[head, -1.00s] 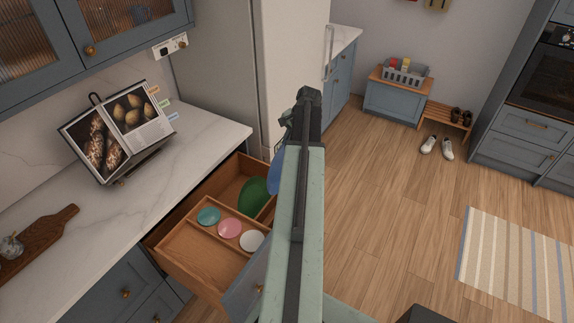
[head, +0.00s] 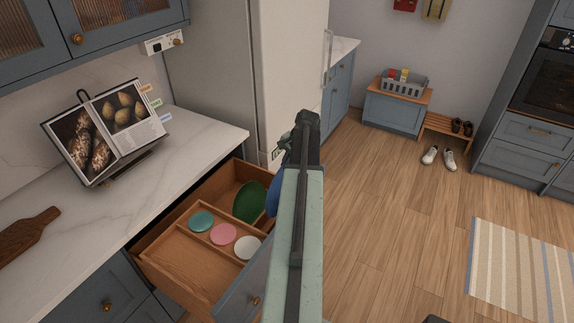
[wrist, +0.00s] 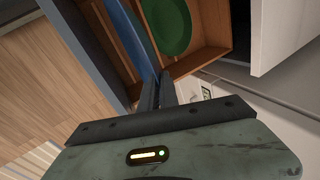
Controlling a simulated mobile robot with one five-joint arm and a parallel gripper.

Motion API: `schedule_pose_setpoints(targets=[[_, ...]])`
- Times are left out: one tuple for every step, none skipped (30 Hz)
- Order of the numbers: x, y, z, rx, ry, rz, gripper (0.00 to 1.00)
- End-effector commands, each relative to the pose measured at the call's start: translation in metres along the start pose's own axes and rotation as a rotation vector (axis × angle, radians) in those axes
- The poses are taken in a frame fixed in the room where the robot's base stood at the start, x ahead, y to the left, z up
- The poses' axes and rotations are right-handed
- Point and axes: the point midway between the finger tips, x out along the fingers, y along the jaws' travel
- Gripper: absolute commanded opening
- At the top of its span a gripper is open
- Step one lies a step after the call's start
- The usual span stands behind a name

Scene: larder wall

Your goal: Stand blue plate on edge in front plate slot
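The blue plate shows as a thin band, nearly edge-on, in the wrist view (wrist: 131,34). My gripper (wrist: 158,88) is shut on its rim. In the head view a sliver of the blue plate (head: 272,202) shows at the drawer's right side, the rest hidden behind my arm. The plate stands steeply on edge. The front plate slot and the blue plate's lower edge are hidden, so contact cannot be told.
Teal (head: 201,221), pink (head: 223,233) and white (head: 247,247) discs lie in a row in the drawer. The blue-grey drawer front (head: 243,292) is close to my arm. A marble counter (head: 185,150) and tall fridge (head: 235,75) border the drawer.

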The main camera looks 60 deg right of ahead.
Motion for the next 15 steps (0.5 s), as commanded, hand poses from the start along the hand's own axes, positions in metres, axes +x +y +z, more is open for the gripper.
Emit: schedule_pose_setpoints(targets=[[0.006, 0.002, 0.000, 0.001, 0.000, -0.001, 0.00], [0.008, 0.003, 0.000, 0.001, 0.000, -0.001, 0.00], [0.011, 0.004, 0.000, 0.001, 0.000, -0.001, 0.00], [0.014, 0.006, 0.000, 0.001, 0.000, -0.001, 0.00], [0.017, 0.007, 0.000, 0.001, 0.000, -0.001, 0.00], [0.021, 0.009, 0.000, 0.001, 0.000, -0.001, 0.00], [0.025, 0.010, 0.000, 0.001, 0.000, -0.001, 0.00], [0.028, 0.011, 0.000, 0.001, 0.000, -0.001, 0.00], [0.032, 0.013, 0.000, 0.001, 0.000, -0.001, 0.00], [0.035, 0.014, 0.000, 0.001, 0.000, -0.001, 0.00], [0.038, 0.015, 0.000, 0.001, 0.000, -0.001, 0.00], [0.042, 0.017, 0.000, 0.001, 0.000, -0.001, 0.00], [0.045, 0.018, 0.000, 0.001, 0.000, -0.001, 0.00], [0.048, 0.019, 0.000, 0.001, 0.000, -0.001, 0.00], [0.052, 0.021, 0.000, 0.001, 0.000, -0.001, 0.00]])
